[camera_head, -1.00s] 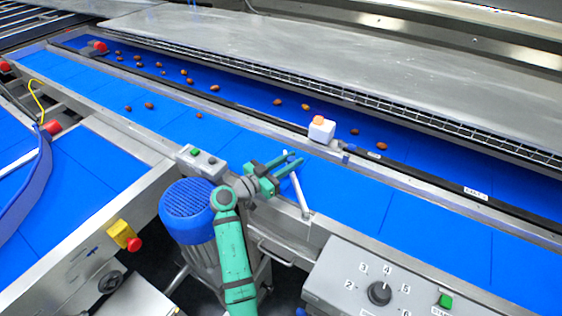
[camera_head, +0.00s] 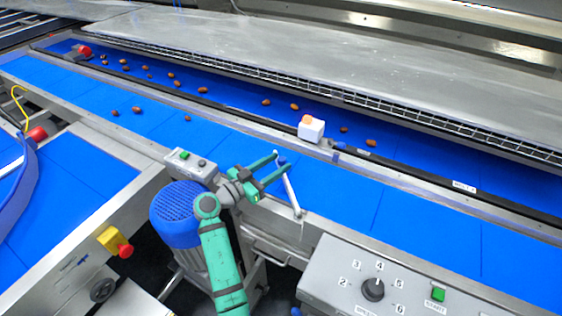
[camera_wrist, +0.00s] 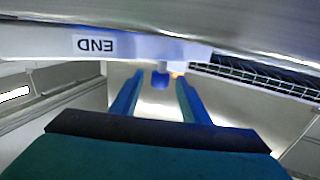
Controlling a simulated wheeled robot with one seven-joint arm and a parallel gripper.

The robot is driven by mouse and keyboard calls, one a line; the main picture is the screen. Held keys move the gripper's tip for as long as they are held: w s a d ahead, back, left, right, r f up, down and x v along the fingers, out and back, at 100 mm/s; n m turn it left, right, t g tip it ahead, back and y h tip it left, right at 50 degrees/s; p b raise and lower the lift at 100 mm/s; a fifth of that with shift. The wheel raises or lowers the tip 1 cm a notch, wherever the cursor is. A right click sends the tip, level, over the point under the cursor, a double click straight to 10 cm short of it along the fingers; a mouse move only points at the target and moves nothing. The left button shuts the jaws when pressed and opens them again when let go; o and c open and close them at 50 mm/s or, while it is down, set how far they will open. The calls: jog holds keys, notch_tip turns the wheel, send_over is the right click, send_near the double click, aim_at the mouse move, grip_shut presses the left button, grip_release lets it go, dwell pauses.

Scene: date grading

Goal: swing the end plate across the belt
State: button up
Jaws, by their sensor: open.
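The end plate (camera_head: 292,194) is a slim white bar at the near rail of the nearer blue belt (camera_head: 345,195). It slants from the rail up over part of the belt. A blue knob (camera_head: 282,160) shows at its far tip. In the wrist view the plate (camera_wrist: 120,44) carries the upside-down word END, and the knob (camera_wrist: 160,80) sits between my finger ends. My gripper (camera_head: 281,161) is open, its fingers on either side of the knob; it also shows in the wrist view (camera_wrist: 160,76). Whether a finger touches the knob I cannot tell.
A white box with an orange top (camera_head: 311,128) stands on the divider between the belts. Several brown dates (camera_head: 267,102) lie on the belts. A blue motor (camera_head: 180,212), a small button box (camera_head: 190,166) and a dial panel (camera_head: 375,275) stand on the near side.

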jog(key=v, duration=0.8)
jog(key=shift+s+a, duration=0.15)
jog(key=shift+s, duration=0.05)
